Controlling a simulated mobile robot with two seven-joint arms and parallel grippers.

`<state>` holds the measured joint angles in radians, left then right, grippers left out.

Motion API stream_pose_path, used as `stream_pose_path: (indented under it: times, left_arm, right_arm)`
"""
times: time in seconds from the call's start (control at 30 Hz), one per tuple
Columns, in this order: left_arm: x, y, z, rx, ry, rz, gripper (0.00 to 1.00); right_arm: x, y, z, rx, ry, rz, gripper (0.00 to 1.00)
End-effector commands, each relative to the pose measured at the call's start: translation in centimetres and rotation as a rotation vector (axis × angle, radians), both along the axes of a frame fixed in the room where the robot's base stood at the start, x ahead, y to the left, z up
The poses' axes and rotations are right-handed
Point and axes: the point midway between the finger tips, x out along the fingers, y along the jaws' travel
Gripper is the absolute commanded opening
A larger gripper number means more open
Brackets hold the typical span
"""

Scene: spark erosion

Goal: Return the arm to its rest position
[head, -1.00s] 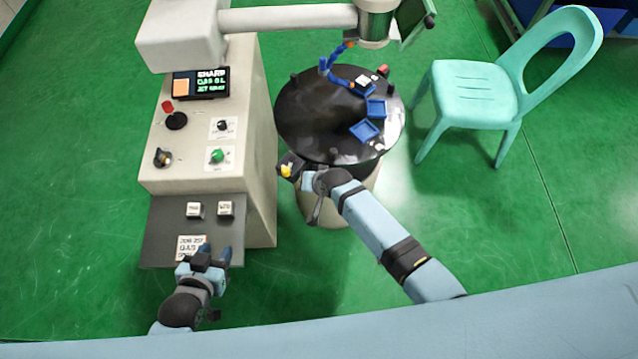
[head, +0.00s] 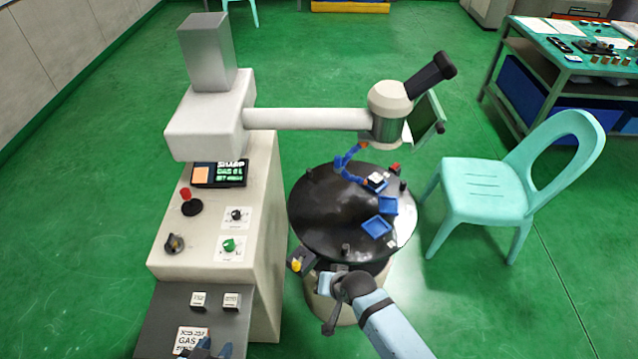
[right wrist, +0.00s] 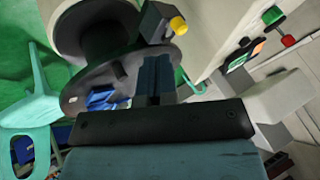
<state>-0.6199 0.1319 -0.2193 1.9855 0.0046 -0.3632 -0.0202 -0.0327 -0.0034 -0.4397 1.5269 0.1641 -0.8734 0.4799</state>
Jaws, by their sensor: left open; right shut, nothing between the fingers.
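My right arm comes in from the lower right in the head view. Its gripper (head: 326,283) is beside a small dark block with a yellow knob (head: 297,264) at the front rim of the black round table (head: 320,225). In the right wrist view the fingers (right wrist: 154,78) are together with nothing between them, and the yellow knob (right wrist: 178,25) shows just beyond them. I cannot tell whether they touch the block. My left gripper (head: 207,348) is open and cut off by the bottom edge, at the labelled front panel of the machine (head: 255,270).
A microscope arm (head: 310,118) reaches over the table, which carries blue trays (head: 377,226) and a blue jointed hose (head: 346,165). A turquoise chair (head: 485,190) stands to the right. A workbench (head: 545,40) is at the back right. Green floor is clear on the left.

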Motion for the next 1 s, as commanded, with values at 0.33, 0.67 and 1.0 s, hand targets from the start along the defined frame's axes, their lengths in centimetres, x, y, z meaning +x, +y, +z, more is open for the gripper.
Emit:
stream_pose_path:
  times: [0.33,0.67,1.0]
  left_arm:
    - [-0.2,0.0,-0.1,0.000,0.003,0.001,0.43]
    - [-0.2,0.0,-0.1,-0.001,0.002,0.000,0.43]
    - [-0.1,0.0,0.0,-0.001,0.001,0.001,0.43]
  right_arm:
    - [-3.5,-3.8,2.4,-0.067,0.014,0.028,0.00]
    - [-14.0,-15.1,11.1,-0.308,0.075,0.124,0.00]
    - [-20.2,-20.3,16.9,-0.440,0.121,0.179,0.00]
